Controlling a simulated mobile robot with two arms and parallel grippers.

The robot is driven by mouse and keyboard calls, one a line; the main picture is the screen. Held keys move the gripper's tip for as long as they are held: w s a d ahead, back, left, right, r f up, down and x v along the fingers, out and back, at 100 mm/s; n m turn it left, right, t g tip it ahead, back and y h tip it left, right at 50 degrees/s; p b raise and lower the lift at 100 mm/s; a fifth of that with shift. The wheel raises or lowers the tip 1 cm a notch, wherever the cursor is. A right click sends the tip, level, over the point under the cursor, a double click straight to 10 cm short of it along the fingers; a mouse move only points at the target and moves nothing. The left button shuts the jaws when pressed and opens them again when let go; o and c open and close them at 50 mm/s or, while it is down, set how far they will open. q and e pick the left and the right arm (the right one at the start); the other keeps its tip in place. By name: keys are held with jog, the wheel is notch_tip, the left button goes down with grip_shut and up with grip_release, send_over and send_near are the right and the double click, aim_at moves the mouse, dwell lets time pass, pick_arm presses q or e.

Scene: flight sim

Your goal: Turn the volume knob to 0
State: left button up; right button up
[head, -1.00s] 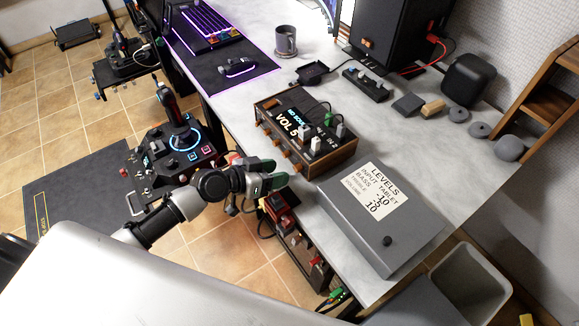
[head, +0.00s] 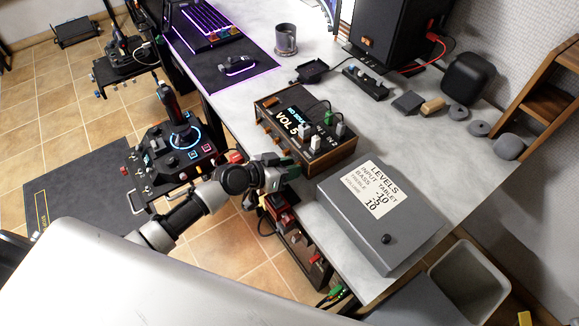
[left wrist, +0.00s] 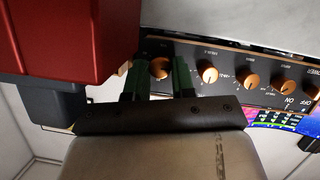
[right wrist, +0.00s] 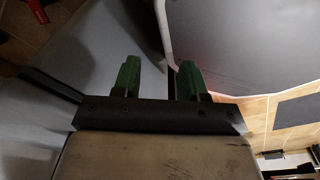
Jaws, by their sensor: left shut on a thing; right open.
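A wood-sided control box (head: 310,152) stands on the desk; its screen (head: 288,122) reads "VOL 5". Its front panel carries a row of copper-coloured knobs. In the left wrist view, my left gripper (left wrist: 159,78) has its green fingers on either side of the leftmost knob (left wrist: 160,68) and is shut on it. The label of that knob is hidden. Other knobs (left wrist: 208,74) sit free to its right. In the head view, my left gripper (head: 290,165) is at the near end of the box's front. My right gripper (right wrist: 160,78) is open and empty.
A grey case (head: 375,225) with a LEVELS note (head: 370,190) lies close to the box. The note lists volume 10. A red block (left wrist: 70,40) is close beside my left gripper. A joystick panel (head: 175,150) stands left of the desk.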

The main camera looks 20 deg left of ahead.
pick_arm(q)
jog(key=shift+f+b, duration=0.2)
jog(key=shift+b, duration=0.55)
jog(key=n+h+b, duration=0.1)
jog(key=b, duration=0.1)
jog(key=n+g+b, duration=0.1)
jog(key=b, duration=0.1)
jog(key=shift+w+a+f+n+h, duration=0.1)
jog(key=shift+n+h, duration=0.2)
jog(key=shift+h, duration=0.1)
jog(key=shift+n+h+b, duration=0.5)
jog(key=shift+n+b, duration=0.3)
jog(key=shift+b, duration=0.4)
jog(key=shift+r, duration=0.2)
jog(key=o, duration=0.9)
